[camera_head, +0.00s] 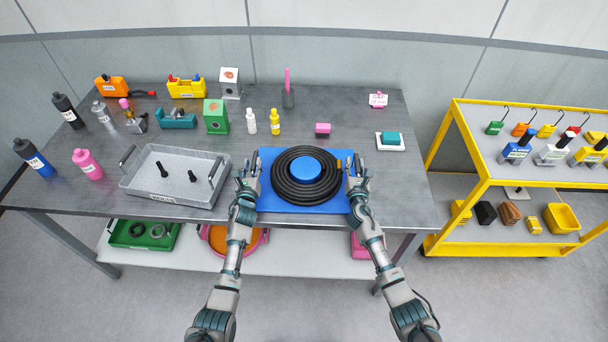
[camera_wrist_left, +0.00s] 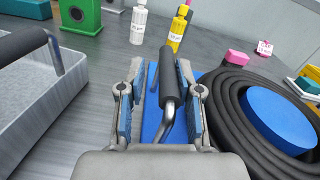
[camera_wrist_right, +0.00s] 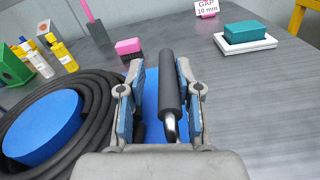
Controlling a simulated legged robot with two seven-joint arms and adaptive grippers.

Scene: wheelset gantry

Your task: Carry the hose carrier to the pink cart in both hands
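The hose carrier (camera_head: 336,203) is a blue board at the table's front edge, with a coiled black hose (camera_head: 288,195) around a blue hub (camera_head: 305,170). My left gripper (camera_head: 248,168) is at its left end. In the left wrist view, its open fingers stand either side of a black-gripped handle (camera_wrist_left: 168,80), with gaps showing. My right gripper (camera_head: 357,168) is at the right end. In the right wrist view, its open fingers flank the other black handle (camera_wrist_right: 168,80), not visibly closed on it. No pink cart shows in these views.
A grey tray (camera_head: 150,183) with handles stands just left of the carrier. Bottles, boxes and a white dish with a teal block (camera_head: 390,138) sit farther back. A yellow cart (camera_head: 470,150) with tools stands at the right, across a floor gap.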

